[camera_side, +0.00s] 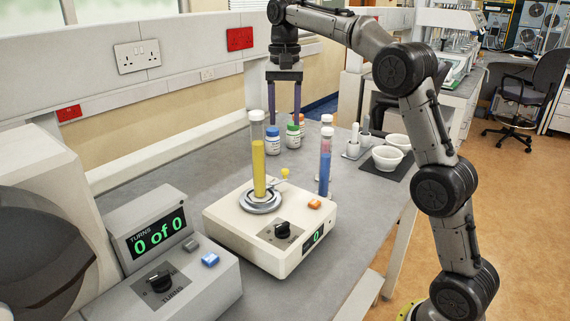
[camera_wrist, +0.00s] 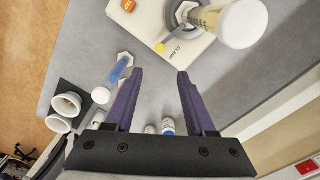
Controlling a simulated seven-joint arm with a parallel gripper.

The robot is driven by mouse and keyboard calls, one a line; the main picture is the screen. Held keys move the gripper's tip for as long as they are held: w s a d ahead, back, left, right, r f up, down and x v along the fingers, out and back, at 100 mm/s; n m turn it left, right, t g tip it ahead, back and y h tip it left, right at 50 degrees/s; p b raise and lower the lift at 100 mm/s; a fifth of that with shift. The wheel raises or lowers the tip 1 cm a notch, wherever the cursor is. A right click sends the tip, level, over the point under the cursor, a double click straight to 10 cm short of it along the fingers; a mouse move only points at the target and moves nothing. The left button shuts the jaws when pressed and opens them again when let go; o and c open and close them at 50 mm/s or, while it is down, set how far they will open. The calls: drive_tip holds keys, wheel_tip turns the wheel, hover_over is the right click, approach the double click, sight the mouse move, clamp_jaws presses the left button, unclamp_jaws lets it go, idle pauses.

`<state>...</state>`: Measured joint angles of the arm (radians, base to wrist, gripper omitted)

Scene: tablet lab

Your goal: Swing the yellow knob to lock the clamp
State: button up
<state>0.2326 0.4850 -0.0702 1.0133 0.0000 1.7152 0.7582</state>
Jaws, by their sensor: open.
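The yellow knob (camera_side: 284,172) sits at the end of a short lever beside the tube's round seat on a cream machine (camera_side: 240,236). In the wrist view the yellow knob (camera_wrist: 160,47) shows beyond my fingertips, with the word CLAMP printed near it. A tall capped tube of yellow liquid (camera_side: 258,160) stands upright in the grey ring seat (camera_side: 262,207); its white cap (camera_wrist: 243,22) looms large in the wrist view. My gripper (camera_side: 284,118) is open and empty, fingers pointing down, above the bench behind the machine, apart from the knob.
A blue-liquid tube (camera_side: 325,165) stands right of the machine. Small capped bottles (camera_side: 273,138) stand behind it. A mortar pair (camera_side: 386,158) lies further right. A grey box reading "0 of 0" (camera_side: 158,238) stands at front left. Bench between is clear.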

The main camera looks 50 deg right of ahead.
sight(285, 169)
wheel_tip(285, 169, down, 14)
drive_tip(key=shift+r, duration=0.25)
drive_tip(key=shift+c, duration=0.3)
clamp_jaws()
